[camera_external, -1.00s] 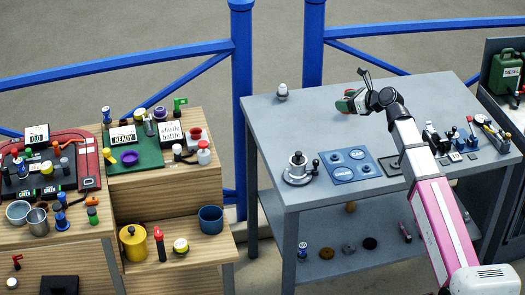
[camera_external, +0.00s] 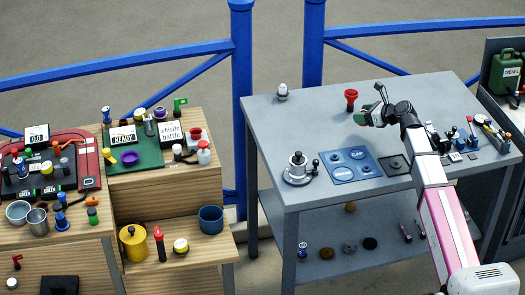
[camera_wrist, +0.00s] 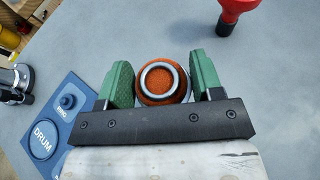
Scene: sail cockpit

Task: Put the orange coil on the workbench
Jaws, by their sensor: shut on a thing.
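My gripper (camera_wrist: 162,68) has green-padded fingers closed on both sides of the orange coil (camera_wrist: 162,82), which is round with a pale metal ring on its end. In the outside view my gripper (camera_external: 366,117) is over the grey workbench (camera_external: 300,125), right of centre. The coil is mostly hidden there by the fingers. I cannot tell whether the coil touches the bench top.
A red funnel-like thing (camera_external: 351,96) stands just behind my gripper. The blue mat marked DRUM (camera_external: 350,166), a metal pot-like device (camera_external: 297,168) and a white-topped item (camera_external: 282,91) are also on the bench. Tools crowd its right side.

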